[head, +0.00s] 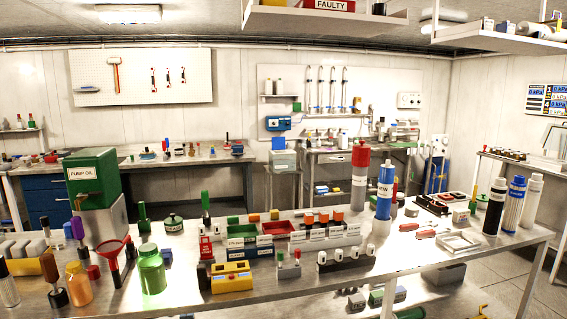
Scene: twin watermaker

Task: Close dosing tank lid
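I cannot tell for sure which thing is the dosing tank, and no label naming it is readable. A pale boxy container (283,161) with a blue-grey top (279,143) stands in the back between the two rear benches. It is too small to tell whether that top is a lid, or open or shut. A green box labelled PUMP OIL (82,173) stands on a grey block at the left of the near table. Neither of my grippers is in view.
Rear benches line the wall. Open floor (487,262) shows at right. Shelves hang overhead.

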